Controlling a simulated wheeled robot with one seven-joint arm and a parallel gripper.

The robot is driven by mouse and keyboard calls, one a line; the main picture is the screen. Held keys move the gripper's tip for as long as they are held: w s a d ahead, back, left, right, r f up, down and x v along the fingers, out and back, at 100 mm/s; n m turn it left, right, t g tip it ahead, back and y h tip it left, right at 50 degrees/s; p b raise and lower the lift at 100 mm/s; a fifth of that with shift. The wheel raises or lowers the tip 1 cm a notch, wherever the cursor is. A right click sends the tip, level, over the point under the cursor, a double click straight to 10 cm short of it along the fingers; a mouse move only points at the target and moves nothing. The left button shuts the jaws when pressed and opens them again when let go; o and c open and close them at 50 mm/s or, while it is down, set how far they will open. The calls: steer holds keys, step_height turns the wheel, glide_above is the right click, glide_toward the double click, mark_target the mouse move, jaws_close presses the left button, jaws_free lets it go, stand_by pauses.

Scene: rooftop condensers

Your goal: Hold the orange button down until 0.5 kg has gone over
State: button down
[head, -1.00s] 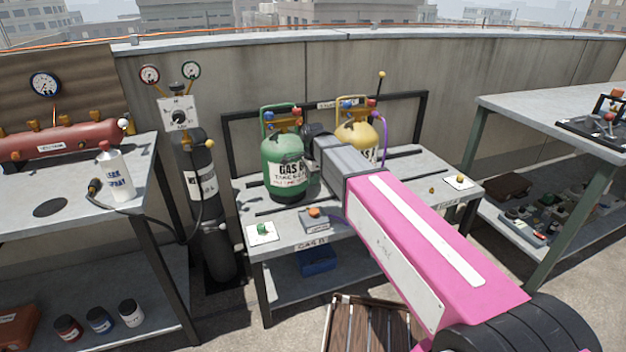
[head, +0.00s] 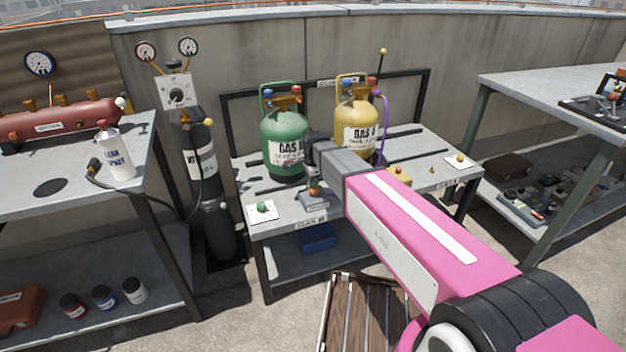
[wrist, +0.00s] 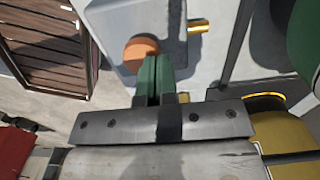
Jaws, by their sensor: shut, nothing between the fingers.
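The orange button (head: 315,191) sits on a small grey box (head: 316,203) at the front of the middle table, above the GAS B label. My gripper (head: 314,181) is shut and empty, pointing down just over the button. In the wrist view its green fingertips (wrist: 152,62) come up to the edge of the round orange button (wrist: 141,48). I cannot tell whether they touch it or whether it is pressed. The green cylinder (head: 285,135) and the yellow cylinder (head: 355,120) stand behind. No weight reading is legible.
A yellow box (head: 400,176) sits right of my arm. White plates with a green knob (head: 262,208) and a yellow knob (head: 460,159) lie at the table's ends. A leak spray bottle (head: 117,155) stands on the left table. A wooden slatted crate (head: 365,312) is on the floor.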

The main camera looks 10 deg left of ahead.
steer(key=shift+f, duration=0.9)
steer(key=shift+s+f, duration=0.1)
stand_by(7.0)
